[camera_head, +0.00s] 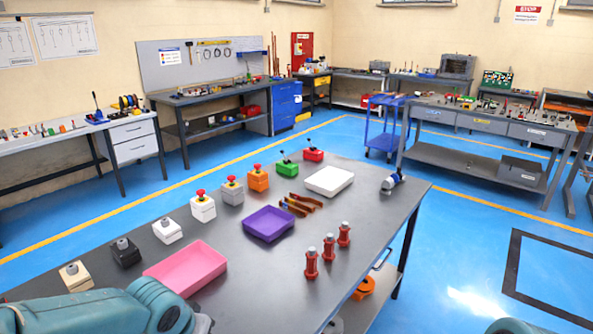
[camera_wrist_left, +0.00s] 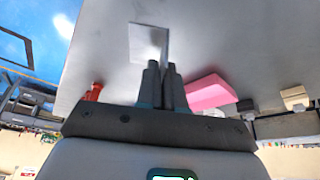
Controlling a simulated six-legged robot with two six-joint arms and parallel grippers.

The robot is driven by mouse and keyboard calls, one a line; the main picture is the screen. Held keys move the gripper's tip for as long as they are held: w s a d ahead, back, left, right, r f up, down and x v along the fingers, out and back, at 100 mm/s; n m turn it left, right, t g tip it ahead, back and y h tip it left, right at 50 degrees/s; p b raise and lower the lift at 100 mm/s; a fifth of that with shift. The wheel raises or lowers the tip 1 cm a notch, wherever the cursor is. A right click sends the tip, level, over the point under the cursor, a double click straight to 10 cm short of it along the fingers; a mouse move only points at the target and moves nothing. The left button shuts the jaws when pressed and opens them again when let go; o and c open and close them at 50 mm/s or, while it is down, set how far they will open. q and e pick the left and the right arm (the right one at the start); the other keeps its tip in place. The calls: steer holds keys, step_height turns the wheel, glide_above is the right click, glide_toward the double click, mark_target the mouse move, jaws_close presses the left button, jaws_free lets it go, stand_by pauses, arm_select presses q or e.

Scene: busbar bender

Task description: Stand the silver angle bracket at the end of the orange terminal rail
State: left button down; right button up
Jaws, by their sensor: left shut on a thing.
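My left gripper (camera_wrist_left: 161,68) shows in the left wrist view, its two dark fingers close together. It is shut on the silver angle bracket (camera_wrist_left: 149,43), a pale square plate with a thin edge at its right, which reaches out past the fingertips over the grey table top. Whether the bracket touches the table I cannot tell. In the head view my left arm comes in at the bottom left; its gripper and the bracket are hidden there. I cannot make out the orange terminal rail in either view. My right gripper is not in view.
The grey table (camera_head: 345,215) holds a pink tray (camera_head: 186,267), a purple tray (camera_head: 268,223), a white tray (camera_head: 329,180), several button boxes along its far-left side and red insulators (camera_head: 328,248).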

arm_select(q)
steer(key=shift+w+d+r+n+y, duration=0.15)
steer(key=shift+w+n+y, duration=0.15)
steer(key=shift+n, duration=0.4)
